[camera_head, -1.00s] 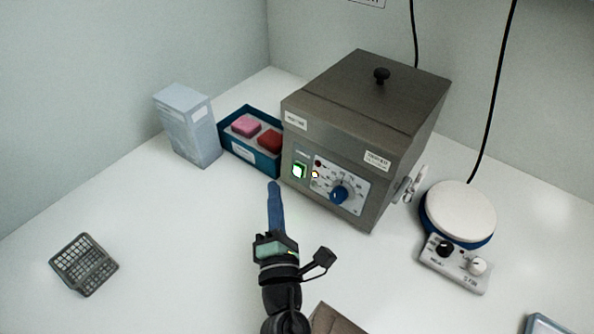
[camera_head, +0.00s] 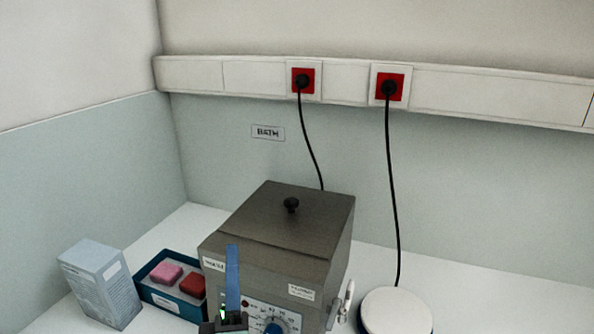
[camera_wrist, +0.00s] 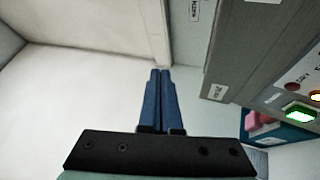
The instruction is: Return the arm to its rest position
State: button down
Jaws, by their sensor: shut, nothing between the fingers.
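My gripper (camera_head: 232,250) shows at the bottom of the head view, with its blue fingers pointing up in front of the grey metal bath's front. The fingers are together with nothing between them. They also show side by side in the wrist view (camera_wrist: 160,73), beside the bath's casing (camera_wrist: 235,45). The grey bath (camera_head: 290,225) has a lid with a black knob, a blue dial (camera_head: 273,327) and a lit green switch (camera_wrist: 300,113). My fingers hide part of its front. Most of my arm is out of the head view.
A blue tray (camera_head: 155,297) with a pink and a red block stands left of the bath, beside a pale box (camera_head: 100,285). A round white-topped device (camera_head: 397,312) stands at right. Two black cables run up to red wall sockets (camera_head: 303,80) (camera_head: 390,87).

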jog(key=s+d+r+m+t+h, duration=0.1)
jog(key=d+r+m+h, duration=0.2)
jog(key=r, duration=0.4)
jog(key=s+d+r+m+t+h+p, duration=0.1)
jog(key=d+r+m, duration=0.1)
jog(key=r+m, duration=0.4)
jog(key=s+d+r+m+t+h, duration=0.1)
jog(key=d+r+m+h, duration=0.15)
jog(key=r, duration=0.45)
jog(key=s+d+r+m+t+y, duration=0.1)
jog(key=s+r+m, duration=0.3)
jog(key=r, duration=0.4)
jog(key=s+d+r+m+t+y+p, duration=0.1)
jog(key=s+r+m, duration=0.2)
jog(key=s+r, duration=0.3)
notch_tip(320, 180, up, 3)
jog(key=shift+s+f+m+t+y, duration=0.2)
jog(key=shift+m+t+y, duration=0.1)
jog(key=shift+m+y, duration=0.05)
jog(key=shift+d, duration=0.1)
